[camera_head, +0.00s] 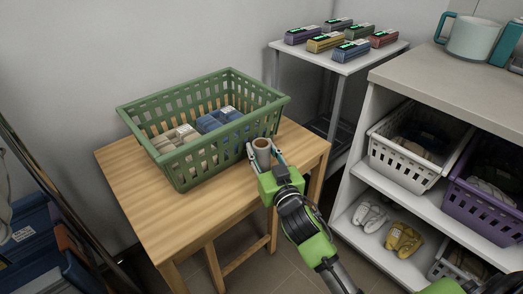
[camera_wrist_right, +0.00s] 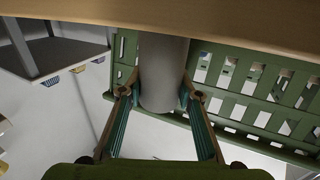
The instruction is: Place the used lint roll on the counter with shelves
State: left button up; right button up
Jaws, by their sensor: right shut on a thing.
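The used lint roll (camera_head: 262,145) is a grey tube with a brown core, upright beside the green basket, at the right part of the wooden table. My right gripper (camera_head: 266,157) is shut on it, with one finger on each side. In the right wrist view the grey roll (camera_wrist_right: 163,70) sits between the fingertips (camera_wrist_right: 161,97). I cannot tell whether its base touches the table. The counter with shelves (camera_head: 415,82) stands at the right, its light top partly in view.
The green basket (camera_head: 190,148) with folded clothes stands on the wooden table (camera_head: 225,207). A small white table (camera_head: 350,66) holds several coloured boxes.

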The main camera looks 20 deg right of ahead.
jog(key=o, duration=1)
jog(key=shift+f, duration=0.1)
jog(key=shift+o, duration=0.2)
